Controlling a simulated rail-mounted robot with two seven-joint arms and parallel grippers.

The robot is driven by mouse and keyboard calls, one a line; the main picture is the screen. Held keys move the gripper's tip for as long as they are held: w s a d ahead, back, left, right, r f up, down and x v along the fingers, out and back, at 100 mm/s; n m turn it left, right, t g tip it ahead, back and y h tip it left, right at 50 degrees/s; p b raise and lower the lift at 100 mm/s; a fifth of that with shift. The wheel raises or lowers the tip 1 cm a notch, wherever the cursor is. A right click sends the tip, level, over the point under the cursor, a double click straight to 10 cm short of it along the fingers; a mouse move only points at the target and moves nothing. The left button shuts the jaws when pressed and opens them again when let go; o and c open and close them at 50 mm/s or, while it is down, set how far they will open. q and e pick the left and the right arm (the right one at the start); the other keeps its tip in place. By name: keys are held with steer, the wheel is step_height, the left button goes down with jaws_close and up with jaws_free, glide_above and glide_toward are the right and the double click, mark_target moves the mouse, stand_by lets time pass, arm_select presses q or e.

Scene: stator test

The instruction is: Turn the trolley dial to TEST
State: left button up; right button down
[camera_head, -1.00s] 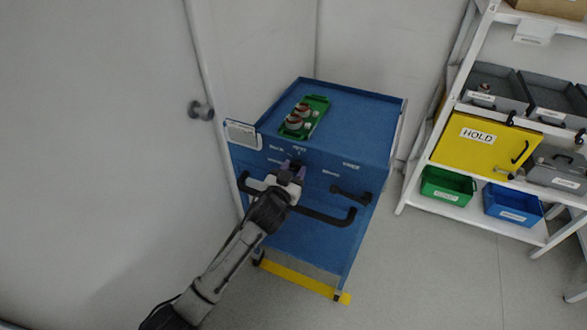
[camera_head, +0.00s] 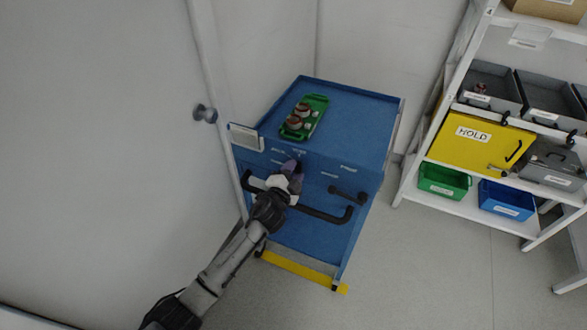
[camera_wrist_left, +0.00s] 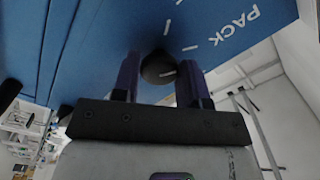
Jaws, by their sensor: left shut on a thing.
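The blue trolley (camera_head: 350,115) stands by the wall, with small white labels around the dial on its front. The dial (camera_wrist_left: 158,68) is a round black knob with a white pointer line, seen in the left wrist view. My left gripper (camera_wrist_left: 160,80) is shut on it, one purple finger on each side. In the head view the left gripper (camera_head: 293,167) is at the trolley's upper front and hides the dial. The word PACK (camera_wrist_left: 238,22) reads beside the knob in the wrist view; the other labels are too small or cut off to read.
A green tray (camera_head: 318,103) with red and grey parts lies on the trolley top. A black handle bar (camera_head: 325,215) crosses the trolley front below the gripper. A shelf with bins and a yellow HOLD box (camera_head: 480,150) stands at right. Floor between is clear.

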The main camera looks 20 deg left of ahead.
arm_select(q)
steer(key=m+p, duration=0.3)
steer(key=m, duration=0.9)
steer(key=shift+r, duration=0.1)
stand_by(0.5)
steer(key=o, duration=0.9)
